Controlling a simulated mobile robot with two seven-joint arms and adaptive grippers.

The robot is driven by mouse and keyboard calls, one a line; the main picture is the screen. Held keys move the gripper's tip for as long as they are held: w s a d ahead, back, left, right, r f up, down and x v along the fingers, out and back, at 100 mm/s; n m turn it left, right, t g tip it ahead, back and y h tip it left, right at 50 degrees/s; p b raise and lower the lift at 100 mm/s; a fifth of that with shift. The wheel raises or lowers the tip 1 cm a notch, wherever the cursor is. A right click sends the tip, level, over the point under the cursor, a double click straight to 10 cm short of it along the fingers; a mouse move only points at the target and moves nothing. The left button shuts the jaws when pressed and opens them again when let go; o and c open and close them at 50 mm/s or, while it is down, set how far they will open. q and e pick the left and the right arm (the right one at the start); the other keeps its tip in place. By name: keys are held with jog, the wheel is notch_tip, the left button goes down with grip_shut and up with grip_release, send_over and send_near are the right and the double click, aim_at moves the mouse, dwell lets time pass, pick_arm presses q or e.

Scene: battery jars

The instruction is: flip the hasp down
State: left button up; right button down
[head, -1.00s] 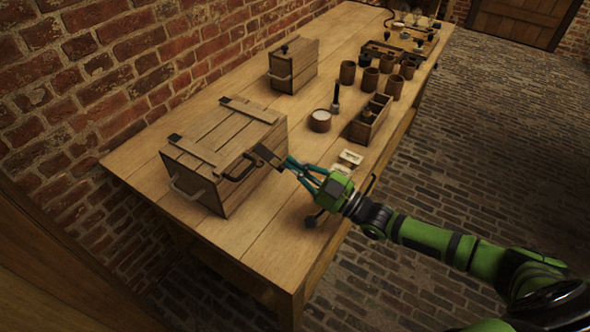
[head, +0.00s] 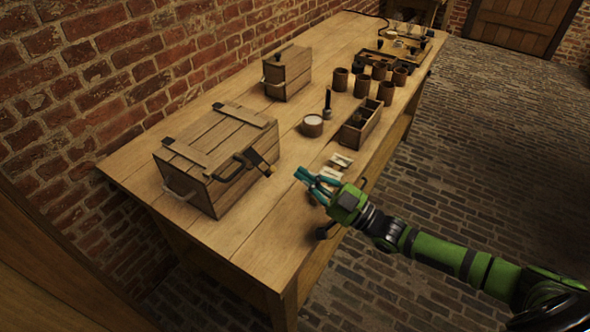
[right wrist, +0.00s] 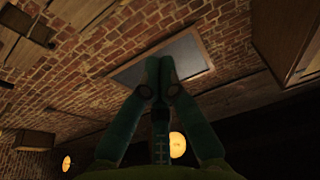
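The wooden chest (head: 196,182) stands on the near end of the bench with its lid down. Its hasp (head: 258,162), a dark-and-wood-coloured strip, sticks out from the lid's front edge above the chest's front face, with its free end sloping outward. My right gripper (head: 302,175) is a short way to the right of the hasp, apart from it and over the bench. In the right wrist view its teal fingers (right wrist: 159,67) meet at the tips with nothing between them. The hasp cannot be made out in that view. My left gripper is not in view.
A round jar (head: 312,126), an open wooden tray (head: 361,126) and several brown cups (head: 362,85) stand farther along the bench. Bare bench lies in front of the chest.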

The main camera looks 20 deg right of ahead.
jog(key=f+b+v, duration=0.1)
jog(key=v, duration=0.5)
notch_tip(320, 180, up, 7)
jog(key=g+h+p, duration=0.3)
jog(key=g+p, duration=0.1)
jog(key=p, duration=0.4)
send_near(261, 160)
notch_tip(261, 160, up, 4)
jog(key=a, duration=0.1)
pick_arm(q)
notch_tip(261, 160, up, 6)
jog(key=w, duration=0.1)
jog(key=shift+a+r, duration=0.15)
pick_arm(e)
jog(key=shift+w+a+f, duration=0.25)
jog(key=shift+f, duration=0.35)
jog(key=shift+w+a+f, duration=0.2)
jog(key=shift+a+f, duration=0.1)
jog(key=shift+f, duration=0.3)
jog(key=shift+w+a+f, duration=0.25)
jog(key=shift+f, duration=0.35)
